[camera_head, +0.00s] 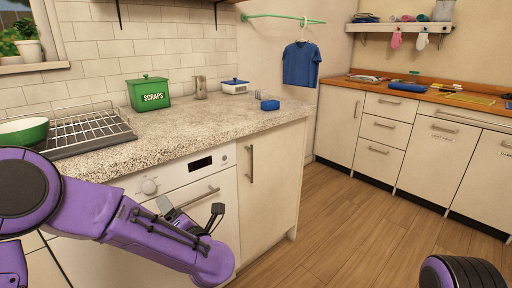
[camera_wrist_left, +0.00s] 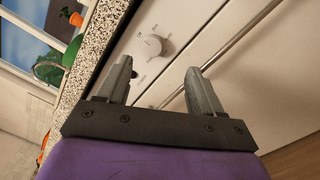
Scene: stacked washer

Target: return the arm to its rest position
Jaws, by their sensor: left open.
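My left arm is purple and comes in from the left in the head view, in front of the counter. My left gripper (camera_head: 190,212) is in front of the white washer panel (camera_head: 190,172), below the counter edge. In the left wrist view the gripper (camera_wrist_left: 160,85) has its two grey fingers apart with nothing between them. The panel's round knob (camera_wrist_left: 150,46) shows beyond the fingers. I cannot tell how close the fingertips are to the panel. My right gripper is not in view.
A cabinet door (camera_head: 270,170) stands right of the washer. The wooden floor (camera_head: 350,230) to the right is clear.

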